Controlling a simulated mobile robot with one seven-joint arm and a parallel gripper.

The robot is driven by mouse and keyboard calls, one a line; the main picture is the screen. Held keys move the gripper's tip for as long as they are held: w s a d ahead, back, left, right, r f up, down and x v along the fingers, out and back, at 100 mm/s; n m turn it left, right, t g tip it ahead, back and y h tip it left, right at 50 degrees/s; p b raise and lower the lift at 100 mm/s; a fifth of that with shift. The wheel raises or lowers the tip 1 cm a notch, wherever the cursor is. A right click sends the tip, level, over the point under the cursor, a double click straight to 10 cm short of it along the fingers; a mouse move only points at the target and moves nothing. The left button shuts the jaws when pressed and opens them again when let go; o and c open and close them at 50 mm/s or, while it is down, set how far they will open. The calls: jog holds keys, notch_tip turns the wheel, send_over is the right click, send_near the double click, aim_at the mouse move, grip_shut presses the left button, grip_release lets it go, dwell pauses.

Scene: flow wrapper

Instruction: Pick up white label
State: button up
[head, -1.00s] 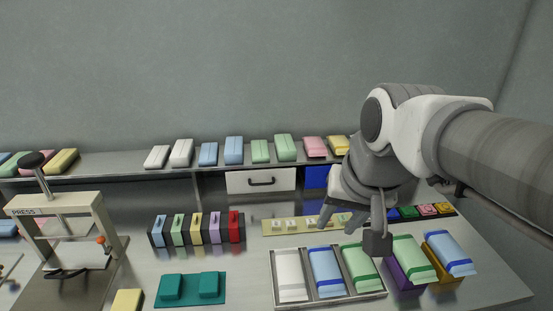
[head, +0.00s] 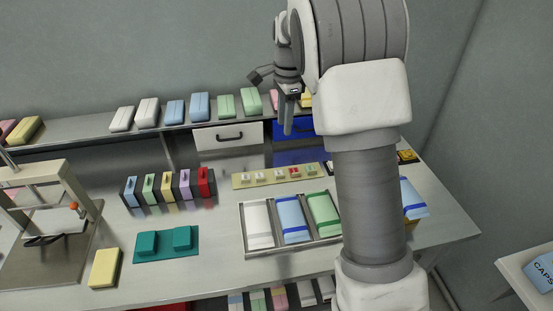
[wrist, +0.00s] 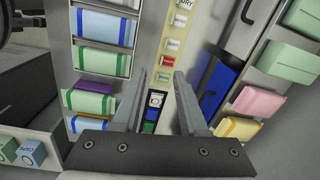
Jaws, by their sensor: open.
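Other small white tiles (wrist: 172,45) lie on the pale yellow strip (wrist: 159,56), which also shows in the head view (head: 270,180). My gripper (wrist: 159,76) is open and empty; in the head view (head: 287,127) it hangs above the bench near the shelf.
A tray (head: 246,238) with white, blue and green packs stands in front of the yellow strip. A shelf (head: 80,130) with several packs runs along the back, above a white drawer (head: 226,137) and a blue bin (head: 300,130). A teal fixture (head: 165,257) lies left.

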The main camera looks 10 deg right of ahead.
notch_tip(320, 180, down, 4)
jog(key=w+m, duration=0.2)
jog(key=w, duration=0.1)
send_near(280, 179)
jog(key=shift+w+d+f+g, duration=0.2)
jog(key=shift+w+f+g, duration=0.1)
jog(key=shift+w+g, duration=0.1)
jog(key=f, duration=0.6)
jog(key=shift+a+f+b, duration=0.2)
jog(key=shift+a+b, duration=0.1)
jog(key=shift+b, duration=0.05)
grip_shut()
dwell(0.7)
